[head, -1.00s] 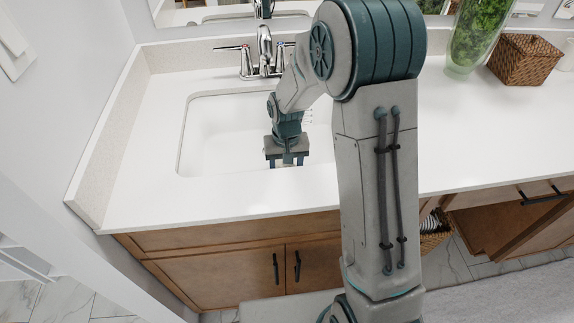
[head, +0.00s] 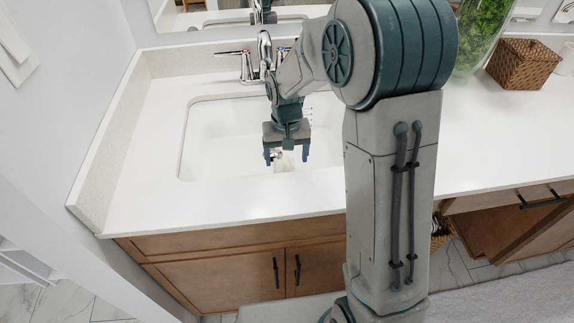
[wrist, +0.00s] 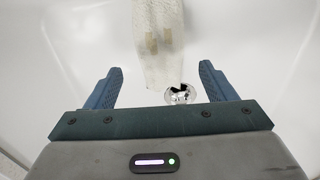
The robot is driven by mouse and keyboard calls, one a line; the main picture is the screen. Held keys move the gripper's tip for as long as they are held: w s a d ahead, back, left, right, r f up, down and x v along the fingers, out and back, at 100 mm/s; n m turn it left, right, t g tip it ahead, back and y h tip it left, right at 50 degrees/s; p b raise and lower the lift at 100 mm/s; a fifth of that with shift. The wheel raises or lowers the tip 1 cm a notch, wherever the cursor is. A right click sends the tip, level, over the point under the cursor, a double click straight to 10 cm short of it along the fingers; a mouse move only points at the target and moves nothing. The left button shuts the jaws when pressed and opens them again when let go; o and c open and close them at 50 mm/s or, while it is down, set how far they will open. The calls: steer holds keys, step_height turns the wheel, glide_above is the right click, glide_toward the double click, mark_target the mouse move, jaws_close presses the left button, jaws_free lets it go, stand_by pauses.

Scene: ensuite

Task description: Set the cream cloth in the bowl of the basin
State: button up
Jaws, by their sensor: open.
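The cream cloth (wrist: 158,40) lies in the bowl of the basin (wrist: 60,45), stretched away from the drain in the wrist view. Two tan patches show on it. In the head view a small part of the cloth (head: 285,165) shows below my gripper (head: 287,158). The white basin (head: 215,135) is sunk in the counter. My gripper (wrist: 160,88) is open above the bowl, its blue fingers apart. The near end of the cloth lies between and beyond the fingertips in the picture, and they do not grip it. My arm hides the basin's right side.
A metal drain (wrist: 180,95) sits near the cloth's end. The chrome faucet (head: 264,55) stands behind the basin. A green plant in a glass vase (head: 482,40) and a wicker basket (head: 523,63) stand at the right. The counter left of the basin (head: 140,150) is clear.

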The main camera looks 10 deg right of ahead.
steer(key=s+d+r+t, duration=0.1)
steer(key=s+d+r, duration=0.3)
steer(key=s+r, duration=0.55)
steer(key=shift+t, duration=0.6)
steer(key=s+d, duration=0.1)
steer(key=s, duration=0.2)
steer(key=s+d+r, duration=0.1)
steer(key=s, duration=0.3)
steer(key=s+d+r, duration=0.1)
steer(key=s, duration=0.3)
steer(key=shift+r, duration=0.15)
